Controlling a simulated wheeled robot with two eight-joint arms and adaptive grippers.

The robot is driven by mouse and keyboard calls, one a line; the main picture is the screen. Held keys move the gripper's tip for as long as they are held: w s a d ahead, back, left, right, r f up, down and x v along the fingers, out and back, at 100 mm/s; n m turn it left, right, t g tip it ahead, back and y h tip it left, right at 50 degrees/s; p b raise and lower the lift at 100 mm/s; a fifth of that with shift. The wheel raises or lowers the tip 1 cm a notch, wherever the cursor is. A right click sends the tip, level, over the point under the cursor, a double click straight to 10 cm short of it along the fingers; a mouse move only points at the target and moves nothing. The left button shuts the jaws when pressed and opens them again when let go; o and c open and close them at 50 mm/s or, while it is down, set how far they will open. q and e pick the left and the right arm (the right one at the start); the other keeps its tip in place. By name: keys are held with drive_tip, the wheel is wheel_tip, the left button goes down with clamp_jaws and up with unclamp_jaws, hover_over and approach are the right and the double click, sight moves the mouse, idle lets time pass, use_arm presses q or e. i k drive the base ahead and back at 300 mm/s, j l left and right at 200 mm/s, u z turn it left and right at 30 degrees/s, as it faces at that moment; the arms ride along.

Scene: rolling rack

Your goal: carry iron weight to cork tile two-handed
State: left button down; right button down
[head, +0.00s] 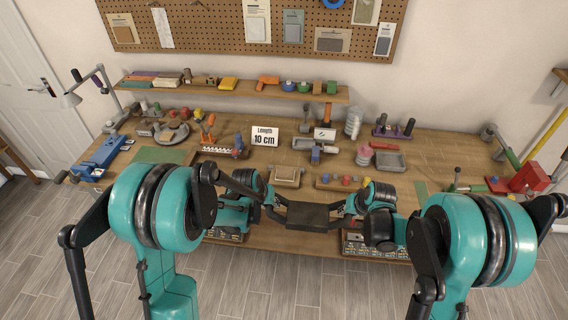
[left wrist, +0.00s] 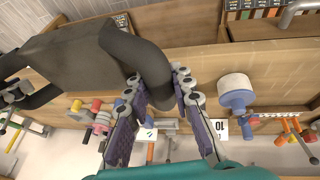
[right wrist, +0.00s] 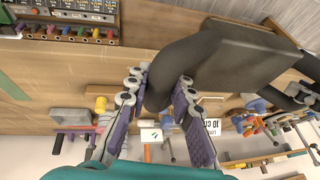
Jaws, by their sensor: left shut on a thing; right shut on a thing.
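The iron weight (head: 307,216) is a dark block with a thick curved handle at each end. It is held level above the front part of the workbench. My left gripper (head: 273,202) is shut on its left handle, which also passes between the fingers in the left wrist view (left wrist: 158,90). My right gripper (head: 347,212) is shut on its right handle, also seen between the fingers in the right wrist view (right wrist: 158,92). A tan square (head: 287,177) lies on the bench just behind the weight; it may be the cork tile, but I cannot be sure.
The workbench (head: 440,150) is crowded with tools towards the back. A white "Length 10 cm" sign (head: 265,135) stands behind the tan square. A blue vise (head: 100,157) is at the left and a red box (head: 530,178) at the right. A shelf (head: 240,91) runs behind.

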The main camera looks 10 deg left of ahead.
sight(285, 172)
drive_tip(key=i+j, duration=0.25)
drive_tip(key=i, duration=0.15)
drive_tip(key=i+j, duration=0.3)
drive_tip(key=i, duration=0.1)
